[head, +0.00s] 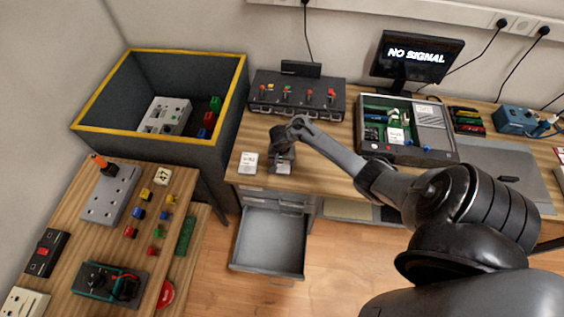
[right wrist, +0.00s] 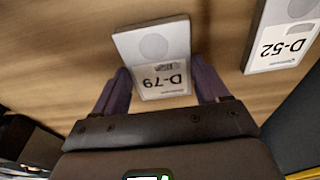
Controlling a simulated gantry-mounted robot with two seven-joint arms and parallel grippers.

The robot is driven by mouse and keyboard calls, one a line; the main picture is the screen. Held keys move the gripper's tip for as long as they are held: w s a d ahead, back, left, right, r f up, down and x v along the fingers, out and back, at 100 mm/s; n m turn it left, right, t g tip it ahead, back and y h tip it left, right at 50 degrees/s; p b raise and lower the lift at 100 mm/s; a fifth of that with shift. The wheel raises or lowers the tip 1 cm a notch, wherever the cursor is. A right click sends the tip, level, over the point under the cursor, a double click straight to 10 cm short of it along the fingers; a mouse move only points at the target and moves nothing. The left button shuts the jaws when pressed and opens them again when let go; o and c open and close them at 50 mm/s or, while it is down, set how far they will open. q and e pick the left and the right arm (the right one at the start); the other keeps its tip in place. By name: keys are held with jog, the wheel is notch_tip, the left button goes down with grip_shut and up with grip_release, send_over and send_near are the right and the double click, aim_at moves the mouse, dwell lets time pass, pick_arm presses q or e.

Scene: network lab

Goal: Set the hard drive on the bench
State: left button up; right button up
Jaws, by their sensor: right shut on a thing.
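A silver hard drive labelled D-79 (right wrist: 153,50) is between the two fingers of my right gripper (right wrist: 160,88) in the right wrist view. In the head view my right gripper (head: 281,163) points down at the front edge of the wooden bench (head: 340,168), shut on this drive (head: 279,169). The drive is at or just above the bench top; I cannot tell whether it touches. A second drive, labelled D-52 (right wrist: 281,38), lies flat beside it; in the head view this drive (head: 248,163) is just left of the gripper. My left gripper is not in view.
An open drawer (head: 268,240) juts out below the bench. Behind the gripper stands a black panel with red switches (head: 297,94). An open equipment case (head: 405,155) and a monitor (head: 417,55) are to the right. A yellow-rimmed bin (head: 185,143) stands left.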

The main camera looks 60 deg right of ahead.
jog(key=shift+f, duration=0.2)
jog(key=o, duration=1.2)
